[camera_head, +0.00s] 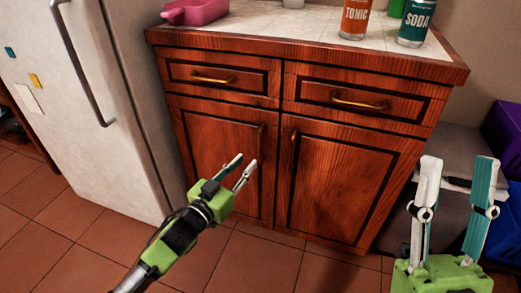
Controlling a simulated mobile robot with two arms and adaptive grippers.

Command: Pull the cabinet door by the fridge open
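The dark wood cabinet has two doors below two drawers. The left door (207,137), beside the fridge (135,60), is shut, with a thin upright brass handle (260,138) near its right edge. The right door (340,180) is also shut, with its handle (293,146) near its left edge. My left gripper (240,168) is open and empty, in front of the left door, its fingertips a little below and left of that door's handle. I cannot tell how far they are from the wood. My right gripper (455,165) is open and empty, to the right of the cabinet.
The drawers (215,77) and (345,101) are shut, with brass handles. The tiled floor (255,262) before the cabinet is clear.

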